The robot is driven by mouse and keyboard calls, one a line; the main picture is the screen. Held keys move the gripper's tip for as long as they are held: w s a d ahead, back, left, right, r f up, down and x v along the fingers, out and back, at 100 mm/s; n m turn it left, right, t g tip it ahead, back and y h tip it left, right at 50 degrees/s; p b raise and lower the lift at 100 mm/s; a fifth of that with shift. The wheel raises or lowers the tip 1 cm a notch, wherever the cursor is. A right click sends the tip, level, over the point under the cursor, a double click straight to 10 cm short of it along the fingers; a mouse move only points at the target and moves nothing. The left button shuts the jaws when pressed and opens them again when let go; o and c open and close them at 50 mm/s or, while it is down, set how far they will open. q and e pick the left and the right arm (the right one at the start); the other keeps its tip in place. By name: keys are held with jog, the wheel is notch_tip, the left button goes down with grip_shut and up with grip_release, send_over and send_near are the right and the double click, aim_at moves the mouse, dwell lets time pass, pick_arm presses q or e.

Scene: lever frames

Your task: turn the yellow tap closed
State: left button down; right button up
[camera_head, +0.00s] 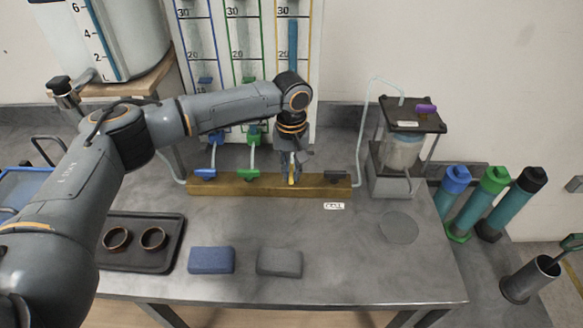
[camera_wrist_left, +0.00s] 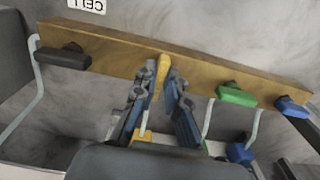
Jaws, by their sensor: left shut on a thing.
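The yellow tap handle (camera_head: 291,181) is on the wooden bar (camera_head: 230,187), between the green tap (camera_head: 249,175) and the black tap (camera_head: 335,175). My left gripper (camera_head: 290,172) reaches down from above and is shut on the yellow tap handle. In the left wrist view the yellow handle (camera_wrist_left: 164,68) sits between the two fingers (camera_wrist_left: 163,80) and points across the bar. The green, blue and black handles lie along the bar. The fingers hide part of the yellow tap. My right gripper is not in view.
The blue tap (camera_head: 205,174) is at the bar's left end. A framed glass vessel (camera_head: 402,150) stands right of the bar. A tray with two rings (camera_head: 130,262), a blue block (camera_head: 211,260) and a grey block (camera_head: 279,262) lie in front. Gauge tubes (camera_head: 247,60) stand behind.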

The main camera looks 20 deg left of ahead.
pick_arm(q)
jog(key=m+p, duration=0.1)
jog(key=p, duration=0.1)
jog(key=m+p, duration=0.3)
jog(key=shift+a+r+m+p, duration=0.15)
jog(key=shift+r+m+p, duration=0.15)
jog(key=shift+p, duration=0.1)
jog(key=m+p, duration=0.2)
jog(key=shift+a+f+m, duration=0.1)
jog(key=shift+m, duration=0.2)
jog(key=m+p, duration=0.2)
jog(key=m, duration=0.2)
jog(key=shift+w+a+f, duration=0.1)
jog(key=m, duration=0.3)
jog(key=shift+a+p, duration=0.1)
jog(key=shift+p, duration=0.3)
jog(key=shift+w+m, duration=0.2)
jog(key=shift+m, duration=1.4)
jog(key=c, duration=1.4)
grip_release()
jog(key=shift+f, duration=0.1)
